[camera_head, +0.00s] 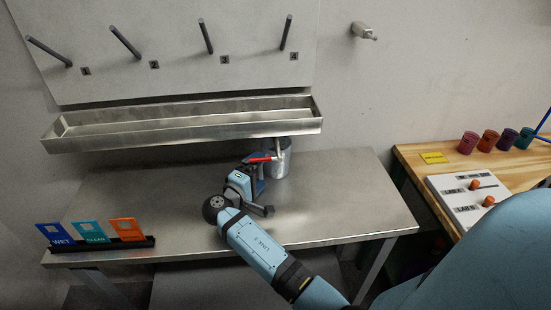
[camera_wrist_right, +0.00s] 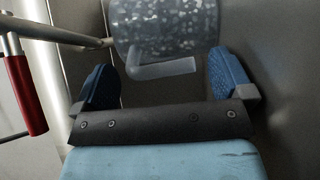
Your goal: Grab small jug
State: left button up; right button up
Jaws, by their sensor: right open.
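The small jug (camera_head: 280,165) is a grey, speckled vessel standing near the back of the metal table, under the trough's outlet. My right gripper (camera_head: 260,165) is at its near left side and partly hides it. In the right wrist view the jug (camera_wrist_right: 165,22) is ahead, its handle (camera_wrist_right: 162,69) pointing towards me between the open blue fingers of the gripper (camera_wrist_right: 163,84). The fingers stand on either side of the handle; I cannot tell whether they touch it. My left gripper is out of view.
A red lever (camera_head: 262,159) on the outlet pipe is close to my gripper; it also shows in the wrist view (camera_wrist_right: 25,95). The metal trough (camera_head: 190,124) hangs above. A card rack (camera_head: 100,244) stands left. The metal table's (camera_head: 350,205) right part is clear.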

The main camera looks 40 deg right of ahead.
jog(key=shift+a, duration=0.15)
jog(key=c, duration=1.4)
jog(key=shift+r, duration=0.25)
